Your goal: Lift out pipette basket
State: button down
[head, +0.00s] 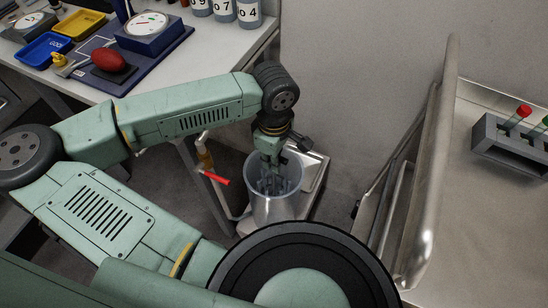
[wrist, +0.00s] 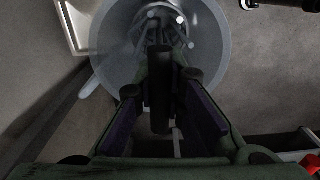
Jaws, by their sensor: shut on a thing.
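A tall clear cylindrical vessel (head: 276,210) stands on the floor-level base at the middle of the head view. The pipette basket (head: 270,185) is inside it, seen only in part, with thin upright pieces showing through the wall. My gripper (head: 270,158) points down into the vessel's mouth. In the wrist view, my gripper (wrist: 168,85) is shut on a dark upright handle (wrist: 160,90) between its purple-padded fingers. The round vessel (wrist: 105,50) and clustered pieces of the basket (wrist: 160,22) lie beyond it. The basket's bottom is hidden.
A pale tray or basin (head: 314,172) is beside the vessel, and a red-handled tap (head: 216,178) is to its left. A metal rail (head: 432,170) and a bench with a tube rack (head: 505,140) stand right. A white table (head: 215,50) with bottles is behind.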

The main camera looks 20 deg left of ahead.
jog(key=shift+r+p, duration=2.2)
jog(key=shift+r, duration=2.35)
notch_tip(320, 180, up, 9)
jog(key=p, duration=0.3)
jog(key=shift+p, duration=0.35)
notch_tip(320, 180, up, 9)
